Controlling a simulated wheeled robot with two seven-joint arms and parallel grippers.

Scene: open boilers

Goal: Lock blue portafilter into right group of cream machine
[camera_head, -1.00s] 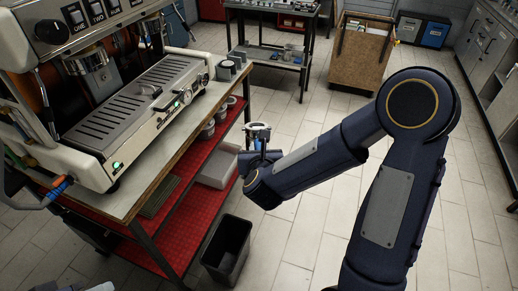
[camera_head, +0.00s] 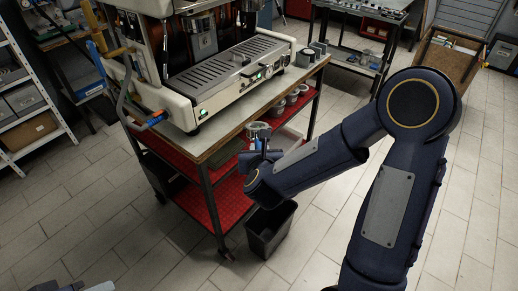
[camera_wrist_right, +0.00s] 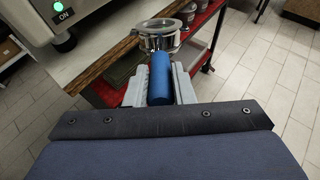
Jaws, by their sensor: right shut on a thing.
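The cream machine (camera_head: 243,82) stands on a cart, its upper part and group heads largely cut off at the top of the head view. My right gripper (camera_head: 256,157) is in front of the cart, beside and below the counter edge. In the right wrist view it (camera_wrist_right: 160,88) is shut on the blue handle of the blue portafilter (camera_wrist_right: 161,75). The portafilter's metal basket ring (camera_wrist_right: 160,30) points away from me, clear of the machine. At the bottom left of the head view, grey parts that look like my left gripper (camera_head: 85,287) barely show; their opening is hidden.
The wooden counter edge (camera_head: 265,112) lies between my right gripper and the machine. Red shelves (camera_head: 227,200) with cups are below, and a black bin (camera_head: 270,228) stands on the floor. A steel shelf rack (camera_head: 28,95) is at left. Open floor lies in front.

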